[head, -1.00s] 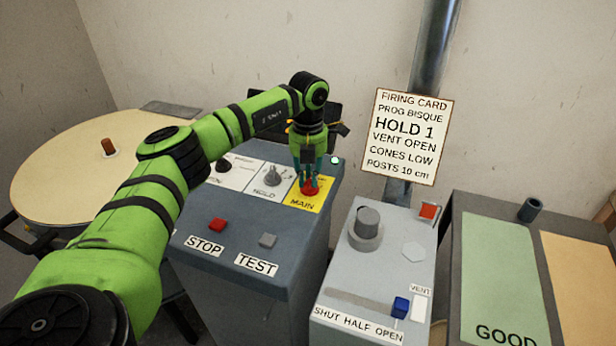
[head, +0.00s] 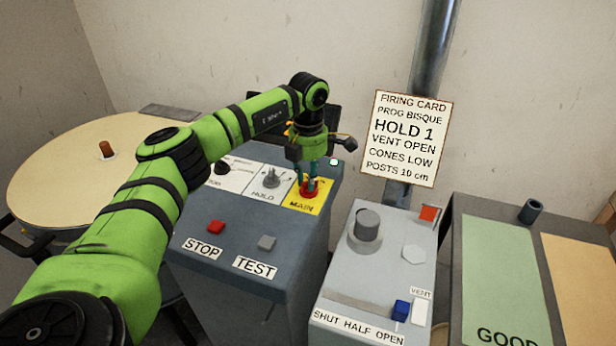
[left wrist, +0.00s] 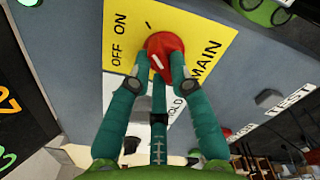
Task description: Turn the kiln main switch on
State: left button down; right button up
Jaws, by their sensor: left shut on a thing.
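The kiln main switch is a red round knob (head: 308,193) on a yellow plate (head: 318,206) marked MAIN, at the right back of the grey control box. My left gripper (head: 311,184) points down from above and is shut on this knob. In the left wrist view the fingers of my left gripper (left wrist: 160,74) close around the red knob (left wrist: 167,45). A short white mark shows on the knob, and OFF and ON are printed on the yellow plate (left wrist: 205,22). I cannot tell for sure which label the mark points to. My right gripper is not in view.
The control box also carries a HOLD knob (head: 270,178), a red STOP button (head: 216,227) and a grey TEST button (head: 266,243). A grey vent box with a blue slider (head: 401,309) stands to the right. A firing card (head: 404,138) hangs behind. A round table (head: 60,180) is at left.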

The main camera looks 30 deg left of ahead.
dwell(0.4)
pick_arm(q)
jog(key=c, duration=1.1)
grip_release()
notch_tip(320, 180, up, 12)
jog(key=shift+r, duration=0.1)
